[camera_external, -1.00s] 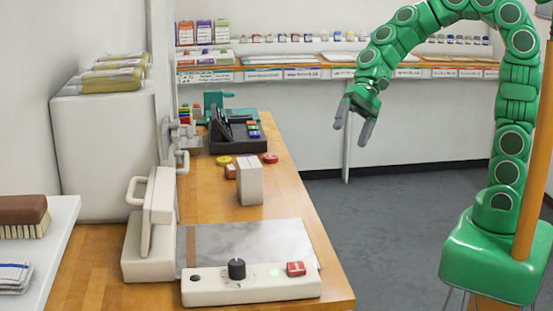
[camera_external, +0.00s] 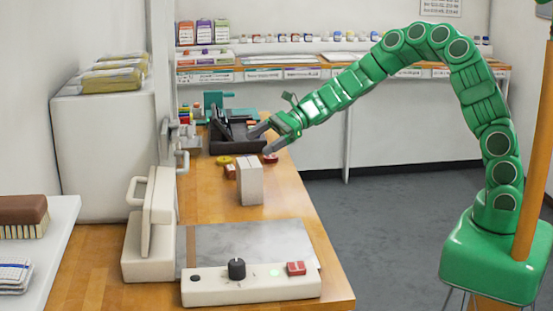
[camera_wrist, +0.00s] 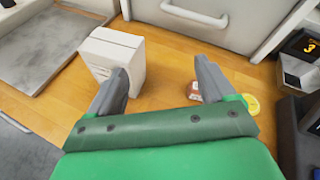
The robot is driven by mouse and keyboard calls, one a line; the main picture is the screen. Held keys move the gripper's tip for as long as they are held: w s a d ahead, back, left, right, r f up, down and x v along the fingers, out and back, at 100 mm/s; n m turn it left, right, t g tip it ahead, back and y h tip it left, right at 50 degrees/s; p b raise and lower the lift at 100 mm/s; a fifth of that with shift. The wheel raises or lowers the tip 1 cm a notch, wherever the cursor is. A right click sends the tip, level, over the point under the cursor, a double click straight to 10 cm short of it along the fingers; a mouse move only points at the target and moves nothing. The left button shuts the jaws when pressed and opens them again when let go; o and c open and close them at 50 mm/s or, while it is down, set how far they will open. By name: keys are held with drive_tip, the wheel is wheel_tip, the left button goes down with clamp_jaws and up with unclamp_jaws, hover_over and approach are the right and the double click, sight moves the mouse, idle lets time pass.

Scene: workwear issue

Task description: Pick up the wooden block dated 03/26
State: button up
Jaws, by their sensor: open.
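No date reading 03/26 is legible in either view, so I cannot tell which thing is the named block. A small reddish-brown piece (camera_external: 230,171) lies on the wooden bench; in the wrist view it (camera_wrist: 194,91) is partly hidden by the right finger. My gripper (camera_external: 264,140) is open and empty, reaching over the bench from the right, near the black tray. In the wrist view my gripper (camera_wrist: 162,70) has its fingers spread with bare wood between them. The left finger overlaps a pale upright block (camera_wrist: 108,58), which also shows in the external view (camera_external: 250,183).
A pale press (camera_external: 148,240), a grey plate (camera_external: 250,245) and a control box (camera_external: 250,289) occupy the front of the bench (camera_external: 300,215).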

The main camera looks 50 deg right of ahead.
sight(234, 167)
drive_tip(key=w+d+f+m, duration=0.1)
drive_tip(key=w+f, duration=0.1)
drive_tip(key=w+d+f+m+t+h, duration=0.1)
drive_tip(key=w+d+f+m, duration=0.1)
drive_tip(key=f, duration=0.1)
drive_tip(key=w+d+f+m+t, duration=0.1)
drive_tip(key=w+f+m, duration=0.1)
drive_tip(key=f, duration=0.1)
drive_tip(key=shift+w+d, duration=0.1)
drive_tip(key=shift+d, duration=0.05)
drive_tip(key=shift+x, duration=3.8)
drive_tip(key=shift+w+d, duration=0.1)
drive_tip(key=shift+w, duration=0.05)
drive_tip(key=c, duration=1)
